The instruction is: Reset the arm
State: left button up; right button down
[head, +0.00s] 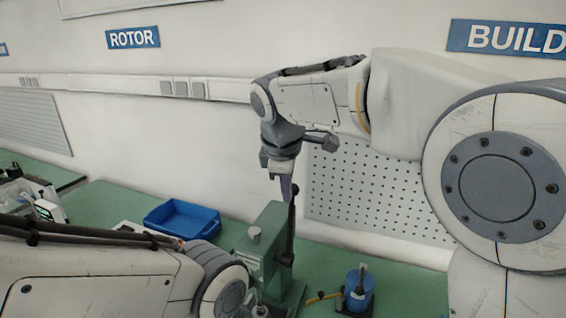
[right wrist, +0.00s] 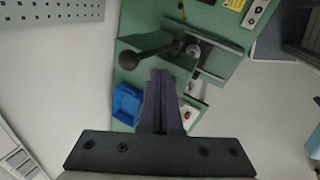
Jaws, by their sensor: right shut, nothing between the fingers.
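My right gripper (head: 287,190) points down above a green bench machine (head: 262,240) with a dark lever (head: 291,228). Its fingers are together and empty. In the right wrist view the shut dark fingers (right wrist: 161,80) point toward the machine's base, and the lever's black ball knob (right wrist: 128,58) lies just beyond and to the left of the tips. I cannot tell for sure whether the fingers touch the lever. My left arm crosses the lower left of the head view; its gripper is out of sight.
A blue tray (head: 181,219) stands on the green bench left of the machine; it also shows in the right wrist view (right wrist: 126,103). A blue cylindrical part (head: 358,290) with a yellow-handled tool (head: 322,298) beside it is at the right. A perforated panel (head: 370,190) stands behind.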

jog(key=w+d+r+v, duration=0.1)
jog(key=v, duration=0.8)
pick_arm(q)
notch_tip(320, 180, down, 8)
jog(key=b, duration=0.7)
jog(key=shift+d+r+b, duration=0.25)
jog(key=shift+d+b, duration=0.05)
pick_arm(e)
jog(key=s+d+f+m+g+y, duration=0.1)
jog(key=s+f+m, duration=0.3)
jog(key=s+f, duration=0.9)
jog(key=s+d+f+m+g+y, duration=0.1)
jog(key=s+d+f+m+g, duration=0.1)
jog(key=s+f, duration=1.1)
notch_tip(320, 180, down, 6)
jog(key=m+g, duration=0.1)
jog(key=m, duration=0.1)
jog(key=shift+s+m, duration=0.25)
jog(key=shift+m, duration=0.05)
pick_arm(q)
jog(key=shift+a, duration=0.1)
pick_arm(e)
jog(key=shift+r, duration=0.15)
